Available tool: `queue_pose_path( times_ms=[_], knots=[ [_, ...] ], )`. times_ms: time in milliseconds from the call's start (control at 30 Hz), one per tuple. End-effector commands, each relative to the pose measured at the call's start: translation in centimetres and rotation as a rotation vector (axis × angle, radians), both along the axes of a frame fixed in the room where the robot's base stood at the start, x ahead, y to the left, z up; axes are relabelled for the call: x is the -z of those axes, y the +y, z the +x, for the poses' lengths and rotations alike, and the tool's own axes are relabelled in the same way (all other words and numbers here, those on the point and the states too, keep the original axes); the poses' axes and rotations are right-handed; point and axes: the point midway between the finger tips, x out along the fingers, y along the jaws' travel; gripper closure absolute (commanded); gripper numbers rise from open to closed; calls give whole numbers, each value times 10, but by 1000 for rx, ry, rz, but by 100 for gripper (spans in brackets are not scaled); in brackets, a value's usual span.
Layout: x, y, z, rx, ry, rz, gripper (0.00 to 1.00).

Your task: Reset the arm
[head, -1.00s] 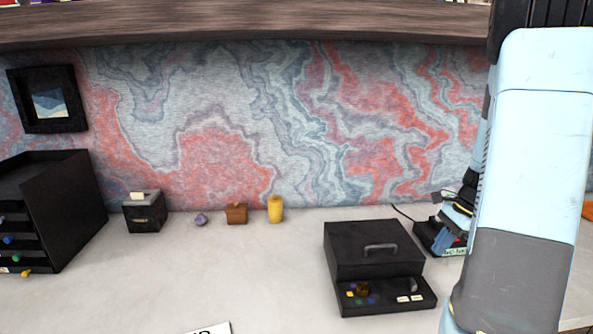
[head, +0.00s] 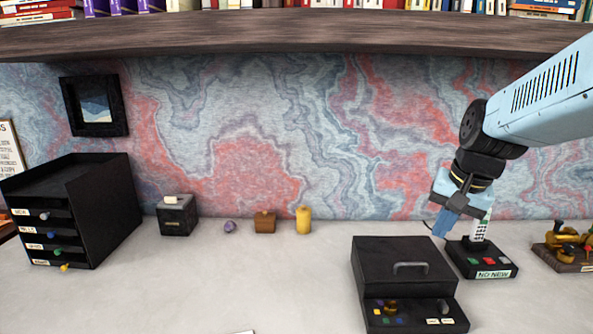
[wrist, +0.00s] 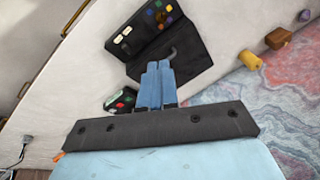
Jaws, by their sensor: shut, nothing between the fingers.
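My gripper (head: 442,226) is at the right in the head view, on my light-blue arm. The black box with a grey handle (head: 402,258) is on the desk to the left of the gripper. It also shows past the fingertips in the wrist view (wrist: 195,50). I cannot tell the exact gap to the desk.
A black drawer unit (head: 110,215) stands at the left. A small black box (head: 177,218), a purple stone (head: 230,226), a brown block (head: 265,222) and a yellow cylinder (head: 303,220) line the wall. A wooden stand (head: 565,262) is far right. The middle desk is clear.

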Motion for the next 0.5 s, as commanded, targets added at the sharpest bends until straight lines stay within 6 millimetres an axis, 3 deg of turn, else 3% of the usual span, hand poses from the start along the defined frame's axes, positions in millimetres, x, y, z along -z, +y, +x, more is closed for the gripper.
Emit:
queue_pose_path(
  times_ms=[233, 500],
  knots=[
    [-26, 30, -40, -236, -131, -131, 100],
    [-39, 45, -73, -411, -229, -246, 100]
  ],
)
